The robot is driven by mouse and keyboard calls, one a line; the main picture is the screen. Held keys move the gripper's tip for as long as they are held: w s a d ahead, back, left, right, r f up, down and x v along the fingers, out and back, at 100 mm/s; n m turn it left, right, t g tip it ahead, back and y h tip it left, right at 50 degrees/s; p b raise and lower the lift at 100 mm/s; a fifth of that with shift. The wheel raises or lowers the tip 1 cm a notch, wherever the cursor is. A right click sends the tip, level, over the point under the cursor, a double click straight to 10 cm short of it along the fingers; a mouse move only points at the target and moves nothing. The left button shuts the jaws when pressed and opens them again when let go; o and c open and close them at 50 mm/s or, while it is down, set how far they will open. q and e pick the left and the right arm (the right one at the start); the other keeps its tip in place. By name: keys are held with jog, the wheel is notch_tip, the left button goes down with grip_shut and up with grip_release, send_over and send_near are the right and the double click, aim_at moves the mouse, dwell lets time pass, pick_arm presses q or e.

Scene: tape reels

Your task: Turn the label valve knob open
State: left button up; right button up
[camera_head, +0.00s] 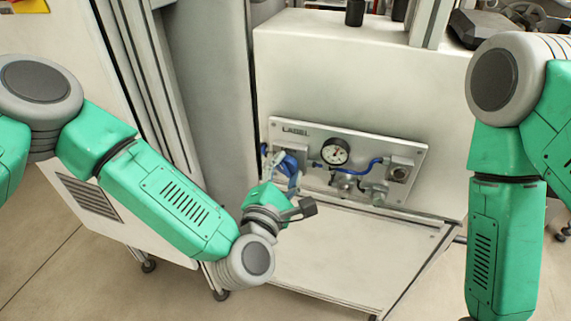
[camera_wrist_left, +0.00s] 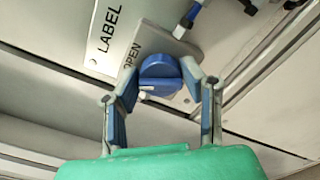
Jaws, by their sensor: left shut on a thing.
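The blue valve knob (camera_wrist_left: 160,72) sits on the panel below the LABEL plate (camera_wrist_left: 108,32), beside a grey plate marked OPEN (camera_wrist_left: 131,57). A short white mark on the knob points toward the lower left in the left wrist view. My left gripper (camera_wrist_left: 161,80) has one finger on each side of the knob and is shut on it. In the head view my left gripper (camera_head: 282,164) is at the left end of the LABEL panel (camera_head: 350,138) and hides most of the knob. My right gripper is out of view; only my right arm shows.
A pressure gauge (camera_head: 335,151), a blue hose (camera_head: 360,167) and metal fittings (camera_head: 346,180) are to the right of my left gripper on the same panel. A white shelf (camera_head: 340,250) juts out below. A tall grey column stands at left.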

pick_arm(q)
jog(key=m+p, duration=0.1)
jog(key=m, duration=0.1)
jog(key=m+p, duration=0.1)
jog(key=m, duration=0.2)
jog(key=shift+f+m, duration=0.2)
jog(key=shift+m, duration=0.1)
jog(key=shift+f, duration=0.1)
dwell(0.4)
jog(key=o, duration=1.1)
jog(key=shift+o, duration=0.2)
jog(key=shift+d, duration=0.1)
jog(key=shift+s, duration=0.1)
jog(key=v, duration=1.1)
jog(key=shift+s, duration=0.3)
